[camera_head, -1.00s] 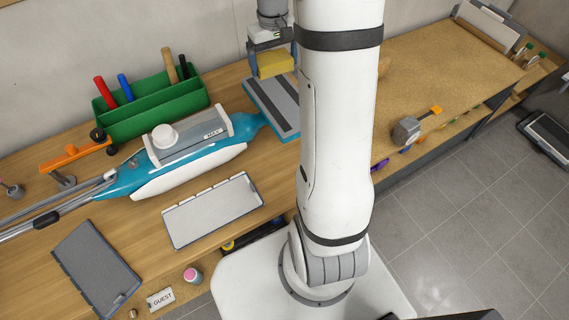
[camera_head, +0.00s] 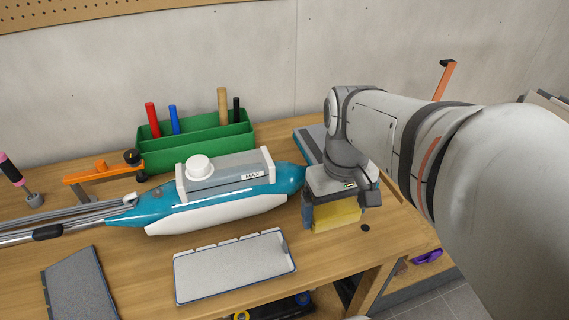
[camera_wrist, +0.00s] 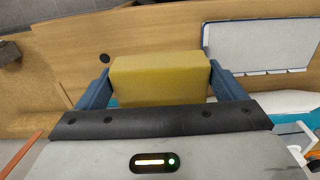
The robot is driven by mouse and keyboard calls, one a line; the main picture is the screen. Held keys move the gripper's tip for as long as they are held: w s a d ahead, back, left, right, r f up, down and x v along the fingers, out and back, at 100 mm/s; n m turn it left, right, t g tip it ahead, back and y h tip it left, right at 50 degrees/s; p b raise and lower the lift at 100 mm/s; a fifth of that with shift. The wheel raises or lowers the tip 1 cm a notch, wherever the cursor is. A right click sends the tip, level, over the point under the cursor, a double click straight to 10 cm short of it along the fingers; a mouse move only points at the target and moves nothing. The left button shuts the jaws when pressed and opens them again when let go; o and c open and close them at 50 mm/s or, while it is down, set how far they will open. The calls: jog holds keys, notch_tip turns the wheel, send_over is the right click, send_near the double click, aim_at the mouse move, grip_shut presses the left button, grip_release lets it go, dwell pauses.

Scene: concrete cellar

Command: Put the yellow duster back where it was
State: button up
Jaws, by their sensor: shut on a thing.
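The yellow duster (camera_head: 337,217) is a block held between the two blue-grey fingers of my gripper (camera_head: 338,212). In the head view it is above the right part of the wooden bench (camera_head: 385,240), to the right of the teal vacuum's end. In the wrist view the duster (camera_wrist: 160,78) fills the space between the fingers of my gripper (camera_wrist: 163,85), with wood behind it. I cannot tell from the head view whether its underside touches the bench.
The teal vacuum (camera_head: 215,207) lies across the bench. Behind it stands a green holder (camera_head: 195,148) with upright tools. A white-topped tray (camera_head: 235,268) lies in front, a grey panel (camera_head: 80,290) at the left. A small black disc (camera_head: 365,228) lies right of the duster.

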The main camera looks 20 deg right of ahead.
aim_at(328, 262)
jog(key=shift+s+a+f+b, duration=0.25)
jog(key=shift+s+f+b, duration=0.1)
jog(key=shift+s+f, duration=0.5)
notch_tip(328, 262, down, 10)
jog(key=b, duration=0.8)
jog(key=shift+s+r, duration=0.1)
jog(key=shift+s, duration=0.05)
jog(key=shift+f+b, duration=0.2)
jog(key=shift+b, duration=0.15)
jog(key=o, duration=0.7)
